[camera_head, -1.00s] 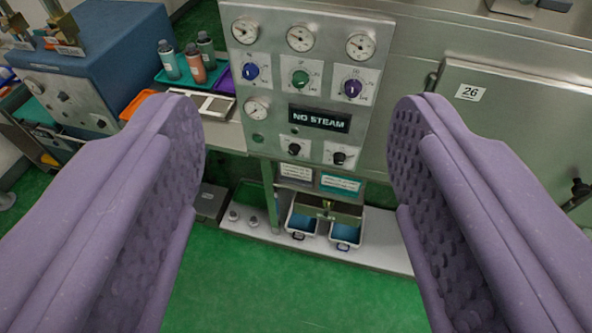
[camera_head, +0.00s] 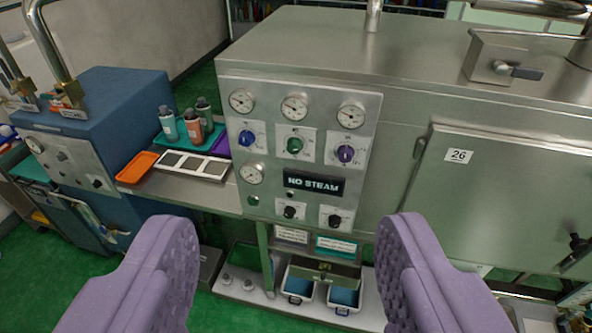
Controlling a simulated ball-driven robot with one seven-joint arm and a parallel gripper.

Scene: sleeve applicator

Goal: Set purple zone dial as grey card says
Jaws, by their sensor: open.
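The purple dial (camera_head: 345,154) is on a square white plate at the right of the upper dial row on the steel panel (camera_head: 262,101). Its marks are too small to read. A pale grey-white card (camera_head: 291,235) hangs below the panel beside a teal card (camera_head: 336,246). The writing on both is unreadable. My gripper (camera_head: 292,262) is open and empty, its two purple padded fingers spread wide in the lower picture. The fingers are in front of and below the panel, apart from the dial.
A blue dial (camera_head: 247,138) and a green dial (camera_head: 295,145) share the dial's row, with gauges above. Two black knobs and a "NO STEAM" sign (camera_head: 314,183) are lower. A tray with bottles (camera_head: 191,125) stands left; a steel door marked 26 (camera_head: 490,190) is right.

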